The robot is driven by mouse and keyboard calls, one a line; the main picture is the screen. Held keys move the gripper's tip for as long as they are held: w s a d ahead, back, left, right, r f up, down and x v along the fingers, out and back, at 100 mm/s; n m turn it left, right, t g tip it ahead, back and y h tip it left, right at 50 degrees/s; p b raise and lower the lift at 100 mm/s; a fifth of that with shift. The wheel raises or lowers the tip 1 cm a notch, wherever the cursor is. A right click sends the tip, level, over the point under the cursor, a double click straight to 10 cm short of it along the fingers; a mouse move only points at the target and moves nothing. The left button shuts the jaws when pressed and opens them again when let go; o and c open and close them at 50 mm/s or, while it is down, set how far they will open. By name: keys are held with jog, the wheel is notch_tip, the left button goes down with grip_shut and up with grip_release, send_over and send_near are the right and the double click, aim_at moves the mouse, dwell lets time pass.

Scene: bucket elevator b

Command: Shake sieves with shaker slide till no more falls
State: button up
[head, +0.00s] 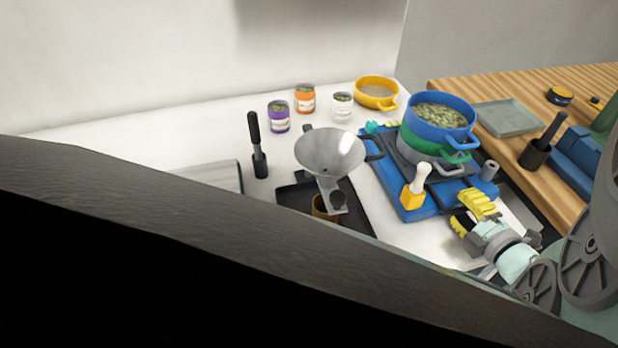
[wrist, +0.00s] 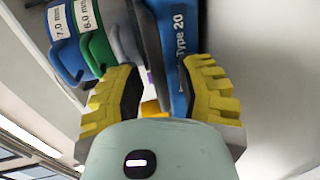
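The sieve stack stands on the blue shaker base (head: 407,213). A blue sieve (head: 437,126) on top holds greenish pieces, with a green sieve (head: 424,148) and a grey one (head: 407,150) below. The wrist view shows the blue sieve (wrist: 63,52) marked 7.0 mm, the green sieve (wrist: 97,50) marked 6.0 mm, and the base (wrist: 180,75) marked Type 20. A white handle (head: 422,178) with a yellow block stands at the base's front. My gripper (head: 467,212) is open and empty at the base's right front. Its yellow-padded fingers (wrist: 163,85) are apart; what lies between them is partly hidden.
A metal funnel (head: 330,152) stands left of the shaker over a dark tray (head: 290,195). Jars (head: 305,98) and a yellow sieve (head: 376,93) are at the back. A wooden table (head: 555,195) with a mortar (head: 534,153) is right. White counter is bare at back left.

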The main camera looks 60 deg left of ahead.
jog(key=shift+o, duration=0.2)
jog(key=v, duration=1.2)
